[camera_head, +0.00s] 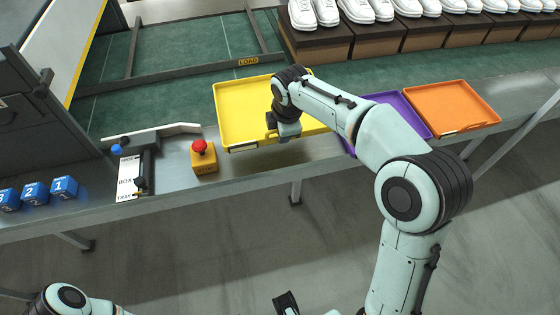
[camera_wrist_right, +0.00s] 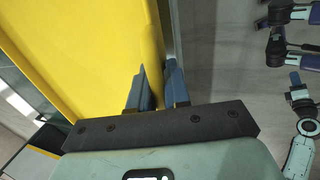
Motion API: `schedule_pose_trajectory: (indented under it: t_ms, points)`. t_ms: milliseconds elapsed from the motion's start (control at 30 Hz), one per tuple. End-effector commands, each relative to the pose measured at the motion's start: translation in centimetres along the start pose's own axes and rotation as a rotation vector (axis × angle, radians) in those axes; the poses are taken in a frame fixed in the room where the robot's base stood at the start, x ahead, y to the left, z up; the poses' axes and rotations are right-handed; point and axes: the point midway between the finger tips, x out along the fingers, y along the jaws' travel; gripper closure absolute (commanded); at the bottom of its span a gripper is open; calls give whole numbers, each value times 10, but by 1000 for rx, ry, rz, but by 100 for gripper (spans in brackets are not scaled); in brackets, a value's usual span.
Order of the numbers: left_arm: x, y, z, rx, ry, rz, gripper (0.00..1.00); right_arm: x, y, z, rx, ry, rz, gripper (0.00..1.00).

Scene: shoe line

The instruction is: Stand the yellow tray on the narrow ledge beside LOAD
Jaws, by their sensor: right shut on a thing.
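The yellow tray (camera_head: 232,108) appears roughly flat, open side up, over the front of the green belt and the grey ledge (camera_head: 250,170). I cannot tell whether it rests or hovers. The LOAD label (camera_head: 248,61) is on a dark bar just behind it. My right gripper (camera_head: 284,130) is shut on the tray's near wall, right of its middle. In the right wrist view the fingers (camera_wrist_right: 160,88) straddle the yellow wall (camera_wrist_right: 150,35). My right arm covers part of the tray. What seems to be my left gripper (camera_wrist_right: 295,80) shows small, its jaws unclear.
A purple tray (camera_head: 400,108) and an orange tray (camera_head: 452,105) lie to the right. A red stop button on a yellow box (camera_head: 203,157) stands just left of the yellow tray. Blue numbered cubes (camera_head: 35,192) sit far left. Shoes on brown boxes (camera_head: 375,42) line the back.

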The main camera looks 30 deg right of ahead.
Motion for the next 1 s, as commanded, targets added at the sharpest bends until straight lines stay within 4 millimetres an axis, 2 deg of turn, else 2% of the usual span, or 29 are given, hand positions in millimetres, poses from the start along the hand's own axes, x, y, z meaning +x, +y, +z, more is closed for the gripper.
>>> schedule_pose_trajectory:
  t_ms: [33,100,300,400,667,867,1000]
  points:
    - [5,-2,0,0,-1,0,100,17,-5,0,0,-2,-4,100]
    - [8,-3,0,-1,-2,-1,100,36,-11,0,-1,-2,-5,100]
    - [15,-5,-1,-1,-1,-1,100,86,-24,1,0,-3,-3,100]
    - [17,-5,-2,-1,3,0,100,105,-28,0,1,-2,-2,100]
    - [18,-5,-4,0,8,2,100,128,-34,1,2,-1,0,100]
    - [22,-6,-6,0,14,3,100,157,-42,0,0,-1,-1,100]
    - [22,-6,-6,1,16,3,100,163,-43,0,1,0,2,100]
